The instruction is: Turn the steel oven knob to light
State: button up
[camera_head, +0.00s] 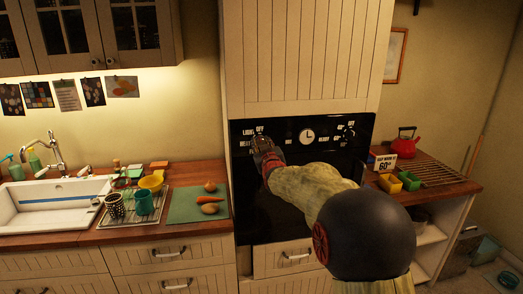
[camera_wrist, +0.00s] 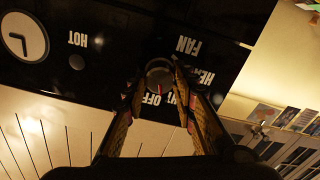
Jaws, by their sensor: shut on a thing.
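The steel oven knob (camera_wrist: 158,76) is a round metal knob on the black oven panel, between my fingertips in the wrist view. The white word OFF is beside it, with LIGHT partly hidden by a finger, and HEAT and FAN to the right. My gripper (camera_head: 263,146) reaches the left part of the panel in the head view and is shut on the knob, a finger on each side. In the head view my gripper mostly hides the knob.
A clock (camera_head: 307,136) sits mid-panel, and a second knob area (camera_head: 347,132) is to its right. A counter with a green board (camera_head: 198,205) and a drying rack is at left. A red kettle (camera_head: 403,138) and small bins stand on the right counter.

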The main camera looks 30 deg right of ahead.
jog(key=n+b, duration=0.2)
jog(key=n, duration=0.1)
jog(key=shift+f+n+b, duration=0.15)
jog(key=shift+n+b, duration=0.15)
jog(key=shift+b, duration=0.05)
jog(key=shift+a+n+b, duration=0.1)
jog(key=shift+n+b, duration=0.7)
jog(key=shift+n, duration=0.4)
jog(key=shift+r, duration=0.2)
jog(key=o, duration=1.1)
jog(key=shift+f, duration=0.1)
jog(key=v, duration=1.2)
